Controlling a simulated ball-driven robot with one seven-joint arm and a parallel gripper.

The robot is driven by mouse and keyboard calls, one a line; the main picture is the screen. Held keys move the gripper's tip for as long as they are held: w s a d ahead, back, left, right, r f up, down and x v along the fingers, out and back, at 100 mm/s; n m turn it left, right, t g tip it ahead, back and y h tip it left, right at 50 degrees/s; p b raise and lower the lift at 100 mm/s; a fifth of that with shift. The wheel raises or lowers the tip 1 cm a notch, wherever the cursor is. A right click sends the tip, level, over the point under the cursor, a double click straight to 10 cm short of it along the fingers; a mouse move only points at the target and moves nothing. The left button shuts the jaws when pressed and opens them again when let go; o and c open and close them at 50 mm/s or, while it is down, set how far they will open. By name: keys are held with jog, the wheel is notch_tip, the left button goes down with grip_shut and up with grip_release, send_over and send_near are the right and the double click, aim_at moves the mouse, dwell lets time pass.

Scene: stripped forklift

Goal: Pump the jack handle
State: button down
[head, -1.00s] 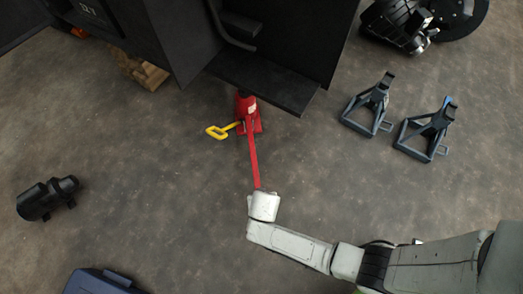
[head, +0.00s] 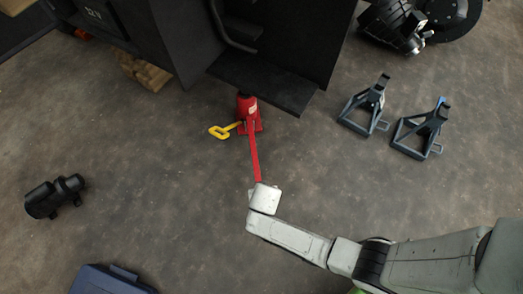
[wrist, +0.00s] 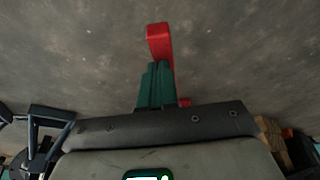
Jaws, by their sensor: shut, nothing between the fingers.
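The red bottle jack (head: 247,112) stands on the floor at the edge of the dark forklift body. Its long red jack handle (head: 255,157) runs from the jack toward my wrist, and its near end is hidden under my wrist in the head view. In the wrist view, the red handle (wrist: 160,38) shows just beyond and beside the green fingers of my gripper (wrist: 156,70). The fingers are together with nothing between them. They overlap the handle in the picture; I cannot tell whether they touch it. The fingers are hidden in the head view.
A yellow hooked piece (head: 222,131) sticks out left of the jack. Two grey jack stands (head: 365,108) (head: 420,132) are on the right. A black cylinder part (head: 55,196) lies left, and a blue case (head: 108,280) lies at the bottom. The floor between is clear.

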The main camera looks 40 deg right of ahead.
jog(key=s+a+r+p, duration=0.3)
jog(key=s+r+p, duration=0.1)
jog(key=r, duration=0.4)
jog(key=shift+s+r, duration=0.25)
jog(key=shift+s, duration=0.45)
